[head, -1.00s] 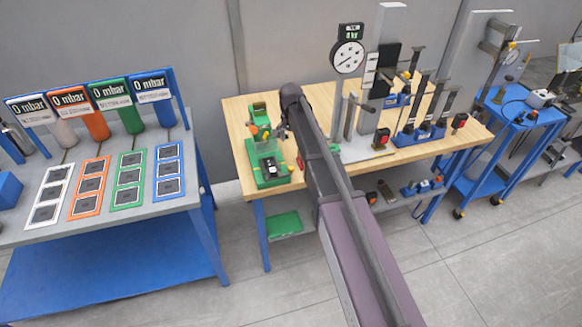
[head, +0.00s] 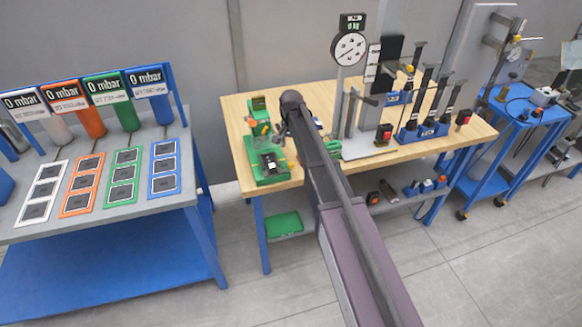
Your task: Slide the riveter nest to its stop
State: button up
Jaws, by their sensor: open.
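The green riveter fixture (head: 271,180) stands at the left end of the wooden bench. A dark nest-like block with small light parts (head: 268,162) sits on its front part. A green upright part (head: 258,105) stands at its back. My gripper (head: 281,133) is small and dark, partly hidden by my arm, just behind and to the right of the dark block. It is open, with nothing seen between its fingers. I cannot tell whether it touches the fixture. The nest's stop is too small to make out.
The wooden bench (head: 318,97) also holds a dial-gauge stand (head: 349,47) and a blue rack of upright tools (head: 423,132) to the right. A grey table (head: 128,213) with coloured panels stands left across a floor gap. A blue cart (head: 497,160) stands right.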

aim_at(291, 163)
jog(key=shift+f+b, duration=3.75)
jog(key=shift+f, duration=0.3)
jog(key=shift+c, duration=0.2)
grip_shut()
